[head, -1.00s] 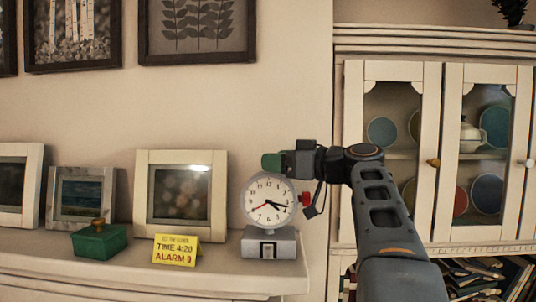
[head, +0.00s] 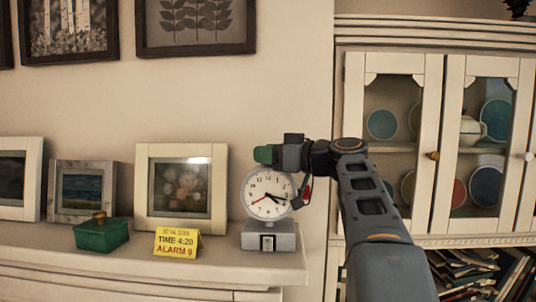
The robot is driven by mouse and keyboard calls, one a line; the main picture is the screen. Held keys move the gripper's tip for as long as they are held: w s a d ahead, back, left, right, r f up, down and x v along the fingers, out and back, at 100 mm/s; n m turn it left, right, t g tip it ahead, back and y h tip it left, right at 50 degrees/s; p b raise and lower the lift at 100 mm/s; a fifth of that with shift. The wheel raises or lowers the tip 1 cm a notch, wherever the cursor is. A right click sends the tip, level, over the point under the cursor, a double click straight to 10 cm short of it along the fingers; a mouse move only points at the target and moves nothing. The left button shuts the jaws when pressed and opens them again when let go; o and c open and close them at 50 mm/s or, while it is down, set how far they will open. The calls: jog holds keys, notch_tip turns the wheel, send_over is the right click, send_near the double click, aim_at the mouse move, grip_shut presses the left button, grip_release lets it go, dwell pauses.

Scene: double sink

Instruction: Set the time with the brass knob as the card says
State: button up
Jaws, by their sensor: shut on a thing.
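The white round clock (head: 267,194) stands on a grey base on the shelf. Its two dark hands point right and slightly down; a red hand points lower left. The yellow card (head: 177,242) reads TIME 4:20, ALARM 9. A red knob (head: 307,194) shows at the clock's right side. My gripper (head: 300,188) is close against the clock's right edge, below my wrist, which passes above the clock top. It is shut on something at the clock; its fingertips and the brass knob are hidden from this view.
A green box (head: 101,236) with a brass-coloured lid knob sits left of the card. Picture frames (head: 181,190) stand behind on the shelf (head: 220,263). A glass-door cabinet (head: 436,150) is at the right, behind my arm.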

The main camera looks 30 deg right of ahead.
jog(key=shift+c, duration=1.4)
jog(key=shift+a+f+m+t+h+b, duration=0.1)
jog(key=shift+f+m+t+h+b, duration=0.3)
jog(key=shift+b, duration=0.55)
jog(key=shift+r+m+t+h+b, duration=0.15)
jog(key=shift+m+t+h+b, duration=0.25)
jog(key=shift+m+h+b, duration=0.65)
jog(key=shift+r+t+h, duration=0.25)
jog(key=shift+t+h, duration=0.05)
jog(key=shift+h, duration=0.45)
jog(key=o, duration=0.9)
jog(key=shift+o, duration=0.2)
jog(key=shift+s, duration=0.1)
jog(key=b+v, duration=0.4)
jog(key=v, duration=0.9)
jog(key=shift+s, duration=0.25)
